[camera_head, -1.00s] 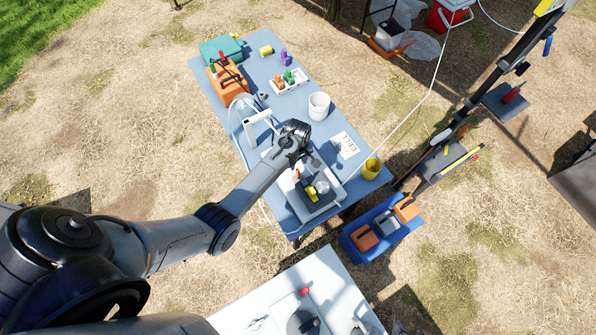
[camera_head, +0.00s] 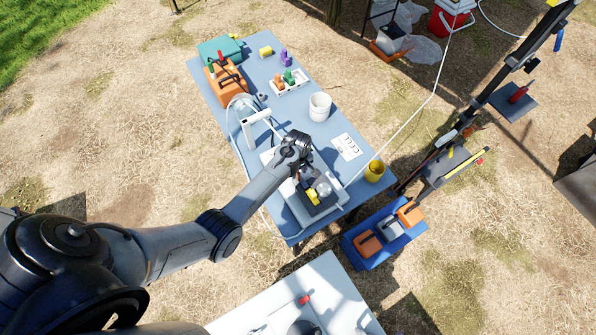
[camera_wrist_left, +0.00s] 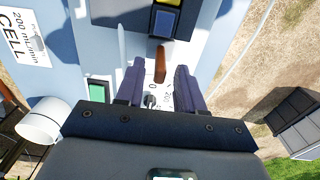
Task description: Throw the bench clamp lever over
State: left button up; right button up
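The bench clamp lever, with a brown-orange handle (camera_wrist_left: 160,62), stands out from a white marked plate (camera_wrist_left: 166,98) in the left wrist view. My left gripper (camera_wrist_left: 160,70) is open, its two dark fingers on either side of the handle with visible gaps. In the head view, my left gripper (camera_head: 303,174) is at the white apparatus (camera_head: 278,196) on the blue table's near end and hides the lever. A black box (camera_wrist_left: 171,22) with yellow and blue faces is just beyond the handle. My right gripper is not in view.
A pale hose crosses the table's right edge.

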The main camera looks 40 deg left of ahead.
pick_arm(q)
grip_shut()
jog(key=shift+w+d+f+b, duration=0.1)
jog(key=shift+w+f+b, duration=0.2)
jog(key=shift+b, duration=0.2)
jog(key=b, duration=0.1)
jog(key=w+g+b, duration=0.1)
jog(key=w+b, duration=0.1)
jog(key=shift+d+f, duration=0.35)
jog(key=c, duration=0.6)
grip_release()
jog(key=shift+w+g+y+b, duration=0.3)
jog(key=shift+w+g+b, duration=0.2)
jog(key=shift+b, duration=0.15)
jog(key=shift+d, duration=0.1)
jog(key=shift+r, duration=0.1)
